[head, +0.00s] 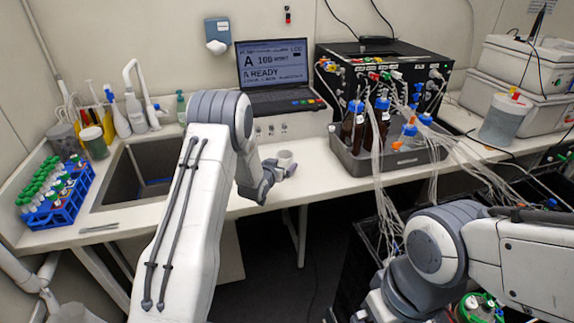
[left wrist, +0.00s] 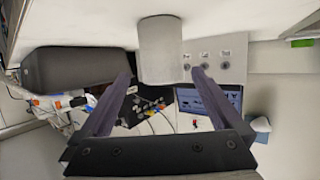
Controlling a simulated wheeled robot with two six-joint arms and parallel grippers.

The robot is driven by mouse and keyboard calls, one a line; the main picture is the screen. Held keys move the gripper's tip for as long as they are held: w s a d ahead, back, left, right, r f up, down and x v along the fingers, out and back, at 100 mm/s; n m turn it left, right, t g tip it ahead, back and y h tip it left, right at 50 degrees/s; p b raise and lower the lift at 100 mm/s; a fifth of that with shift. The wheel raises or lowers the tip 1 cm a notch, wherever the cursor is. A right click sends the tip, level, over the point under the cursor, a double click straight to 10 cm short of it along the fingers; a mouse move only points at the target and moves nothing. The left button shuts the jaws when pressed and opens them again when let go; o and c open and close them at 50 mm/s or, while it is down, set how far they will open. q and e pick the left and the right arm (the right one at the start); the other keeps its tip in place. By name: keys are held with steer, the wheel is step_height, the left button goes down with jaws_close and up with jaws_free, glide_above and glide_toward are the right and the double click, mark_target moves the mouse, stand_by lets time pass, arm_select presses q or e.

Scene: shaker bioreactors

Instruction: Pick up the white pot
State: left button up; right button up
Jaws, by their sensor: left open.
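The white pot (head: 285,157) stands on the white bench, in front of the laptop, just beyond my left gripper (head: 280,172). In the left wrist view, which is upside down, the pot (left wrist: 160,50) is a plain pale cylinder centred ahead of the two fingertips. My left gripper (left wrist: 160,73) is open, with one finger on each side of the pot's line. I cannot tell whether the pot's near edge is between the tips. My right arm comes in from the right, but its gripper does not show.
A sink (head: 128,178) and a blue tube rack (head: 60,196) are on the left. The laptop (head: 273,75) stands behind the pot. A grey tray (head: 385,165) with bottles and hoses is to its right. The bench around the pot looks clear.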

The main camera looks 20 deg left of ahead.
mark_target(282, 162)
arm_select(q)
steer(key=x, duration=0.1)
steer(key=p+x, duration=0.1)
steer(key=x, duration=0.1)
steer(key=p+x, duration=0.1)
steer(key=x, duration=0.1)
steer(key=shift+a+r, duration=0.1)
steer(key=shift+a, duration=0.15)
steer(key=shift+w, duration=0.4)
steer(key=c, duration=1.2)
